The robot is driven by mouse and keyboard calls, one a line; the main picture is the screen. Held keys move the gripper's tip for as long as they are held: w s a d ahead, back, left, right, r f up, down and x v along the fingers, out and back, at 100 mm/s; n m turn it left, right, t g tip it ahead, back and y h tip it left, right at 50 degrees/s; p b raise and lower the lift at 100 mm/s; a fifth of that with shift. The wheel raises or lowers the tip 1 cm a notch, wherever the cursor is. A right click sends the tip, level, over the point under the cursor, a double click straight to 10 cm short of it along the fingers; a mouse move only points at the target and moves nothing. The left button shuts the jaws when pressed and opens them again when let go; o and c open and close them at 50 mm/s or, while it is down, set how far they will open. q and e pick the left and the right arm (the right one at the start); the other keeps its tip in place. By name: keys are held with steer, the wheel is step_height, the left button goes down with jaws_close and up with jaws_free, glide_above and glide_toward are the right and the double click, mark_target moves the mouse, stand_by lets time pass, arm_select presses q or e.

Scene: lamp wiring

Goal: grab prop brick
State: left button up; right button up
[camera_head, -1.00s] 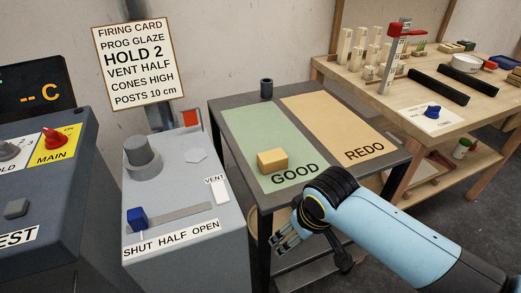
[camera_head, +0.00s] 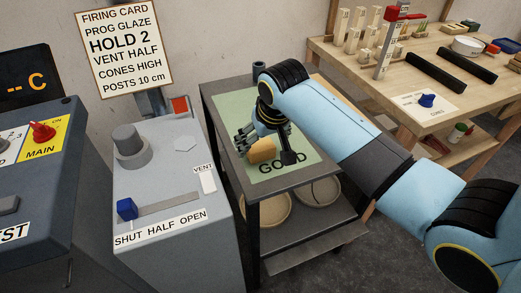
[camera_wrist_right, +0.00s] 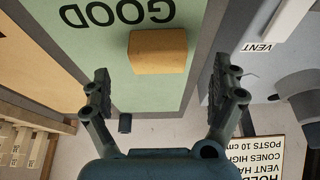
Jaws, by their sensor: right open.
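The prop brick, a tan-yellow block (camera_head: 262,150), lies on the green GOOD area (camera_head: 300,148) of the dark table. My right gripper (camera_head: 245,138) is over that area, its fingers just behind and beside the brick, and the arm hides part of the scene. In the right wrist view the brick (camera_wrist_right: 158,51) shows whole between the two spread fingers of the right gripper (camera_wrist_right: 160,72), with a clear gap on each side. The fingers are open and do not touch it. My left gripper is not in view.
A grey vent box (camera_head: 170,245) with a blue slider (camera_head: 127,208) stands left of the table. A small dark cup (camera_head: 259,67) is at the table's far edge. A wooden workbench (camera_head: 440,120) with posts stands at the right. A firing card (camera_head: 125,52) hangs behind.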

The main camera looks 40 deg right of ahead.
mark_target(261, 145)
steer(key=x, duration=0.4)
steer(key=shift+w+d+f, duration=0.2)
steer(key=shift+w+d, duration=0.05)
steer(key=shift+w, duration=0.15)
steer(key=c, duration=1.3)
steer(key=shift+r, duration=0.1)
